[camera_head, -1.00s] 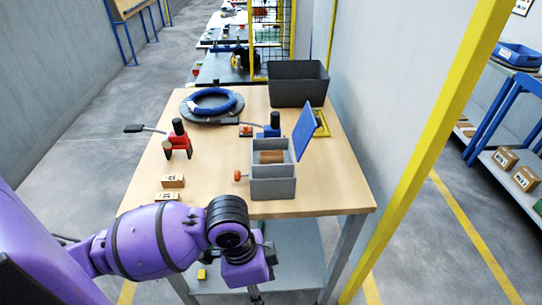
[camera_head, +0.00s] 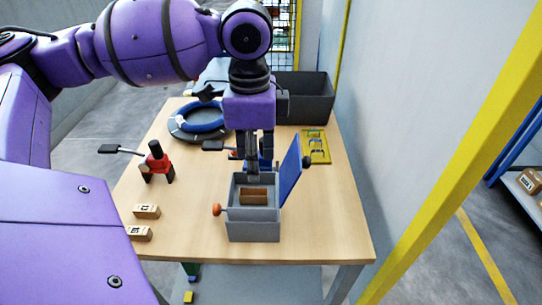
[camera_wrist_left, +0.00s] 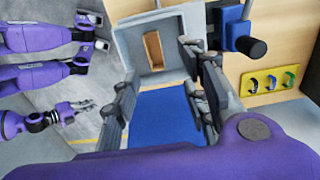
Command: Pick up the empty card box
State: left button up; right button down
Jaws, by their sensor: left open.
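A small brown open-topped card box (camera_head: 253,195) sits inside a grey bin (camera_head: 253,230) with a raised blue lid (camera_head: 290,168). In the left wrist view the card box (camera_wrist_left: 153,50) lies in the grey bin (camera_wrist_left: 128,38), and the blue lid (camera_wrist_left: 165,117) shows below it. My left gripper (camera_head: 252,172) points down just behind and above the card box, open and empty. Its fingers (camera_wrist_left: 162,95) are spread in the wrist view. A purple arm end, seemingly my right gripper (camera_wrist_left: 78,109), shows small at the left there; its jaws are unclear.
Two labelled brown boxes (camera_head: 143,222) and a red tool (camera_head: 157,163) stand at the left of the table. A blue coil (camera_head: 200,117) on a grey disc and a dark crate (camera_head: 302,98) are at the back. A yellow panel (camera_head: 316,147) lies at the right.

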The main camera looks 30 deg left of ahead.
aim_at(253, 192)
pick_arm(q)
jog(key=f, duration=0.2)
jog(key=s+f, duration=0.1)
jog(key=shift+f, duration=0.4)
notch_tip(253, 192, down, 4)
jog(key=shift+r+b, duration=0.25)
jog(key=shift+b, duration=0.15)
jog(key=shift+f, duration=0.2)
jog(key=c, duration=0.8)
pick_arm(e)
jog(key=shift+s+d+f+g, duration=0.1)
jog(key=shift+s+f+g, duration=0.05)
jog(key=shift+s+f, duration=0.4)
jog(key=shift+s+d+f+g, duration=0.15)
jog(key=shift+s+f, duration=0.15)
jog(key=shift+s, duration=0.4)
